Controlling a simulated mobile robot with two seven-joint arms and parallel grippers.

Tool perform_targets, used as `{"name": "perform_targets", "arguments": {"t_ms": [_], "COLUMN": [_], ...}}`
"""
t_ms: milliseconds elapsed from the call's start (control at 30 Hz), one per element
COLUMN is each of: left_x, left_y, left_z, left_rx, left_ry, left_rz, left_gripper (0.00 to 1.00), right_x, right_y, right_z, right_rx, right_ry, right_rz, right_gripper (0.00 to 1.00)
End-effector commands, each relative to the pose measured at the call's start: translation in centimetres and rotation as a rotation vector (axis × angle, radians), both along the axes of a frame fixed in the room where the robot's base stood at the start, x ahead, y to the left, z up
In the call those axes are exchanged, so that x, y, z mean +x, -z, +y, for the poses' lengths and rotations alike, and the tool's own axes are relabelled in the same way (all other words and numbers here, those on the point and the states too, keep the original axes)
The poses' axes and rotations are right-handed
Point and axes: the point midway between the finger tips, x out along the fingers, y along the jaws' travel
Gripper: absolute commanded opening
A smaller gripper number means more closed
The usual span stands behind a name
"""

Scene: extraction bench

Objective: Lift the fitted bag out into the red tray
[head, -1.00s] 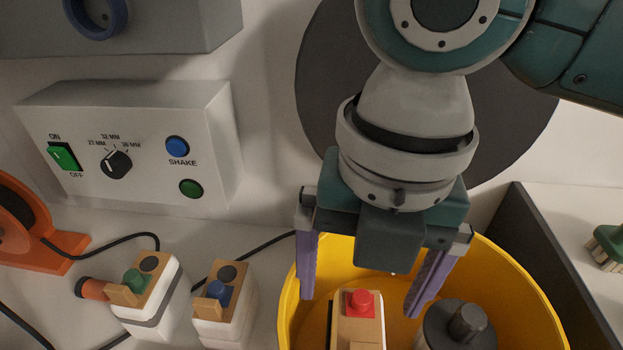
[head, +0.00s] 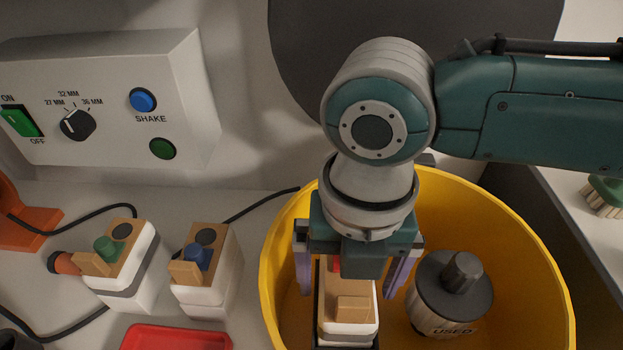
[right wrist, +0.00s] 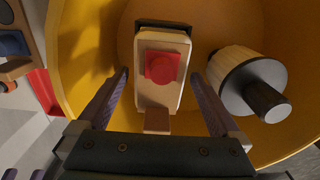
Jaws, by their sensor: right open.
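A white block with a tan top and red knob (head: 347,307) stands upright in the yellow tub; it also shows in the right wrist view (right wrist: 163,65). I cannot make out a bag as such; this block is what lies between my fingers. My right gripper (head: 346,288) is open, pointing down into the tub, with one purple finger on each side of the block. In the right wrist view (right wrist: 160,75) gaps show between both fingers and the block. The red tray (head: 172,338) is at the bottom edge, left of the tub, only partly in view. My left gripper is out of view.
The yellow tub (head: 520,240) has high walls around my gripper. A dark-topped cylinder marked USED (head: 452,300) stands right of the block. Two similar blocks, with green (head: 120,265) and blue (head: 207,270) knobs, stand left. A control box (head: 110,100) is behind.

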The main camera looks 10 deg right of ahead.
Motion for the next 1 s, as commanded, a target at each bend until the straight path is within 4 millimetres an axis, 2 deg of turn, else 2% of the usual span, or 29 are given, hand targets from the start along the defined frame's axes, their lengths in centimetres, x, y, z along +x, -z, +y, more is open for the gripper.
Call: {"name": "perform_targets", "arguments": {"t_ms": [167,1000], "left_x": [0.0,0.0], "left_y": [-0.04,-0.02], "left_z": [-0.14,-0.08], "left_rx": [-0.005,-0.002], "left_ry": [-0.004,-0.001], "left_rz": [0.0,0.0], "left_gripper": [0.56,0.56], "right_x": [0.0,0.01], "right_y": [-0.06,-0.11], "right_z": [0.02,0.02], "right_rx": [0.0,0.0], "right_ry": [0.0,0.0], "right_rz": [0.0,0.0], "right_gripper": [0.98,0.03]}}
